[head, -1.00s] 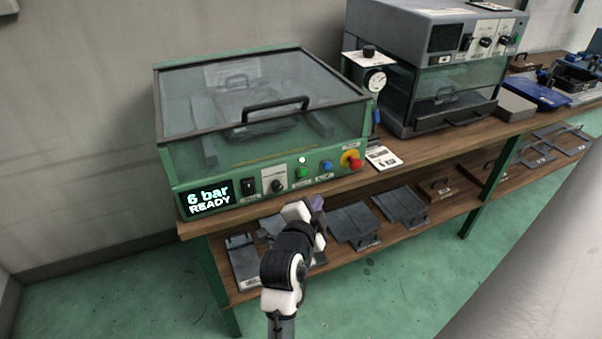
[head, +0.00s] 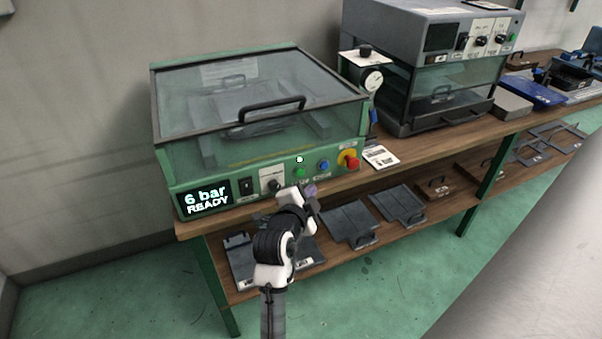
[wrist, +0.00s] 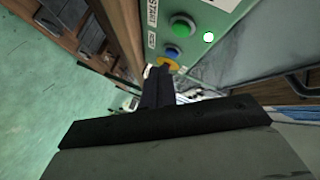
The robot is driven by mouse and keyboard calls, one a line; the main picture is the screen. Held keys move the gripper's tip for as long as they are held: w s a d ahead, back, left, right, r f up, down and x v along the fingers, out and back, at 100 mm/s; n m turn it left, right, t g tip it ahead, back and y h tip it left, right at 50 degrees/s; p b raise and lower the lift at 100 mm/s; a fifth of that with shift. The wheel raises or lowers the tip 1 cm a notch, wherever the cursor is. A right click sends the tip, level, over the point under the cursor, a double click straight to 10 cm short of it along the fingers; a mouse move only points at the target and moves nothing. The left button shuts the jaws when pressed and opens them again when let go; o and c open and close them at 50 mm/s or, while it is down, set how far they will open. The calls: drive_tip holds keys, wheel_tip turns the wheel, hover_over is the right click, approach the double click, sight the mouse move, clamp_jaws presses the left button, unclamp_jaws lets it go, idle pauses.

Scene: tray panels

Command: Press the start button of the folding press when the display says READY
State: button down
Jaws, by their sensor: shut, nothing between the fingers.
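The folding press (head: 262,97) stands on the wooden bench with its clear lid down. Its display (head: 204,199) reads "6 bar READY". The green start button (head: 299,172) is on the front panel under a lit white lamp (head: 299,159). In the wrist view the green button (wrist: 183,26) is beside the "START" label, with the lamp (wrist: 208,37) lit next to it. My gripper (head: 310,191) is shut and empty, just in front of and below the panel. In the wrist view its fingers (wrist: 158,78) point toward the panel, apart from the green button.
A blue button (head: 323,165) and a red emergency stop (head: 350,160) on yellow sit right of the green button. A black switch (head: 247,187) and a knob (head: 274,185) are left. A gauge (head: 373,80) stands beside the press. Dark trays (head: 350,222) lie on the lower shelf.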

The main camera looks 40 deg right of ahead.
drive_tip(key=shift+w+d+b, duration=0.15)
drive_tip(key=shift+w+d, duration=0.05)
drive_tip(key=shift+w, duration=0.65)
drive_tip(key=shift+w+d+b, duration=0.15)
drive_tip(key=shift+w+d, duration=0.05)
drive_tip(key=shift+w, duration=0.65)
drive_tip(key=shift+w, duration=0.15)
idle(0.6)
drive_tip(key=shift+w+d, duration=0.1)
drive_tip(key=shift+w, duration=0.15)
drive_tip(key=shift+w+d+b, duration=0.1)
drive_tip(key=shift+w+b, duration=0.3)
drive_tip(key=shift+w, duration=0.1)
idle(0.9)
drive_tip(key=shift+s, duration=0.1)
drive_tip(key=shift+s+a, duration=0.25)
drive_tip(key=shift+s, duration=0.55)
drive_tip(key=shift+s, duration=0.1)
drive_tip(key=shift+s+a, duration=0.2)
drive_tip(key=shift+s, duration=0.6)
drive_tip(key=shift+s+a, duration=0.15)
drive_tip(key=shift+s, duration=0.6)
drive_tip(key=shift+s+a, duration=0.2)
drive_tip(key=shift+s, duration=0.6)
